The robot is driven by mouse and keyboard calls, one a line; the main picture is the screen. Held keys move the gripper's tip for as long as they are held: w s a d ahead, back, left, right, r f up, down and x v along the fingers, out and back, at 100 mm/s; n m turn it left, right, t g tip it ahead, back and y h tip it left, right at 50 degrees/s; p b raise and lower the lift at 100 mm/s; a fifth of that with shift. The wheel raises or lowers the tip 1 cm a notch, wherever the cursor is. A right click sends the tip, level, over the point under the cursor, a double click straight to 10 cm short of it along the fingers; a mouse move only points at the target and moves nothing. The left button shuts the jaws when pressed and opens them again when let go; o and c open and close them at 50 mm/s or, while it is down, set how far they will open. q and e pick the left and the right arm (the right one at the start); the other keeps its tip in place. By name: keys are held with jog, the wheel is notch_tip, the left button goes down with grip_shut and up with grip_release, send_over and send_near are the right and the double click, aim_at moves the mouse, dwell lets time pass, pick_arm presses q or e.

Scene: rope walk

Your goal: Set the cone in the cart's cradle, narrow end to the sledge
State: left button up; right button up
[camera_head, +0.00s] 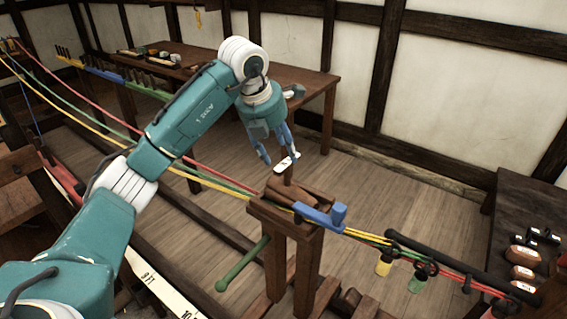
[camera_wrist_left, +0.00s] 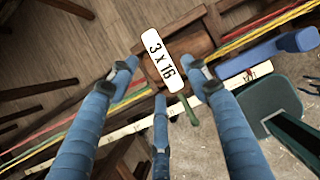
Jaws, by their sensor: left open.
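The cart (camera_head: 308,252) is a dark wooden stand with a cradle (camera_head: 262,207) on top. A brown wooden piece, seemingly the cone (camera_head: 308,197), lies in the cradle; I cannot tell which end is narrow. A post with a white tag (camera_head: 287,163) rises from it. The tag (camera_wrist_left: 165,60) reads "3 x 16" in the left wrist view and hides part of the wood behind. My left gripper (camera_head: 281,158) is open above the cradle, its blue fingers spread around the tag without visible grip. My right gripper is out of view.
Red, green and yellow strands (camera_head: 215,183) run through the cart to a dark hooked bar (camera_head: 460,268) at the right. A blue lever (camera_head: 322,215) and green handle (camera_head: 242,265) stick out from the cart. A dark table (camera_head: 520,205) stands right; a workbench (camera_head: 300,80) stands behind.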

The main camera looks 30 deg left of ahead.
pick_arm(q)
jog(key=v, duration=0.6)
jog(key=shift+b, duration=0.35)
jog(key=shift+f, duration=0.1)
dwell(0.6)
